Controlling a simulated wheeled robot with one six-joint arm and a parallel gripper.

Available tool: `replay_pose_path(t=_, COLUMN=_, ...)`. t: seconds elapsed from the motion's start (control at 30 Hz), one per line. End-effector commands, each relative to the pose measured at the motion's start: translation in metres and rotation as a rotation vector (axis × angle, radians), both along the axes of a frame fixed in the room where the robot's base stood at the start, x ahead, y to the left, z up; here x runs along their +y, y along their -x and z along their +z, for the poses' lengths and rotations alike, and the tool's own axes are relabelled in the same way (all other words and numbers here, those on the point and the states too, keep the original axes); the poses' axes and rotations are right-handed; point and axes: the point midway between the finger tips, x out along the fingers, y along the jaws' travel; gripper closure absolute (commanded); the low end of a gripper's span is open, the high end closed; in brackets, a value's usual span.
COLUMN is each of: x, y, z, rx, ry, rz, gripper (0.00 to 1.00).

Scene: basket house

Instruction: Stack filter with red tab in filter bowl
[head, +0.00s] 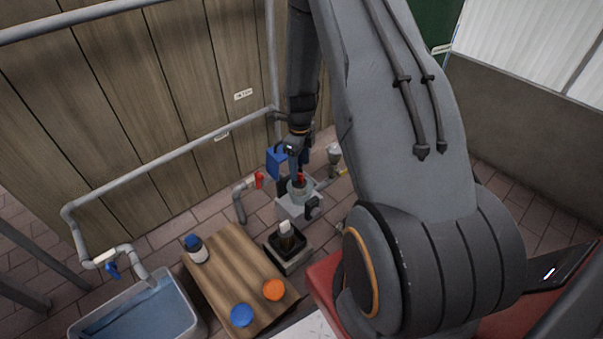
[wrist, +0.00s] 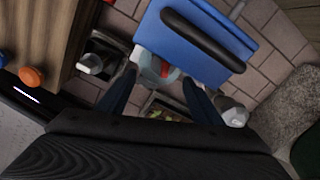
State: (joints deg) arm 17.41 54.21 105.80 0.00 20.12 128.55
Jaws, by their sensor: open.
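My gripper (wrist: 159,78) is open, its two fingers spread on either side of a pale round filter bowl (wrist: 150,68) in the wrist view. A red piece (wrist: 170,72), likely the filter's red tab, shows inside or over the bowl, partly hidden by a blue case. In the head view my gripper (head: 295,165) points down just above the bowl (head: 299,194), and the red tab (head: 300,177) shows at its fingertips. The bowl stands on a light grey block. The filter's body is too small and covered to make out, so I cannot tell how it is seated.
The blue case (wrist: 195,40) with a black handle is close to my fingers. A dark tray with a bottle (head: 287,242) stands in front. A wooden table (head: 235,265) holds a bottle and orange and blue lids. A water basin (head: 140,312) and wall pipes lie left.

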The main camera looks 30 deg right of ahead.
Motion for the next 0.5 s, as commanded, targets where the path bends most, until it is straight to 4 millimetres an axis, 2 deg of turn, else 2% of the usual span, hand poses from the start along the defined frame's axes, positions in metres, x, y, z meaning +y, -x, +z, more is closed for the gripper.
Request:
replay_pose_path(t=0.03, x=0.0, y=0.0, z=0.014, rx=-0.001, ry=0.0, rz=0.0, gripper=0.4)
replay_pose_path(t=0.2, x=-0.002, y=0.0, z=0.038, rx=-0.003, ry=0.001, rz=-0.002, gripper=0.4)
replay_pose_path(t=0.5, x=-0.002, y=-0.001, z=0.049, rx=-0.002, ry=0.001, rz=-0.002, gripper=0.4)
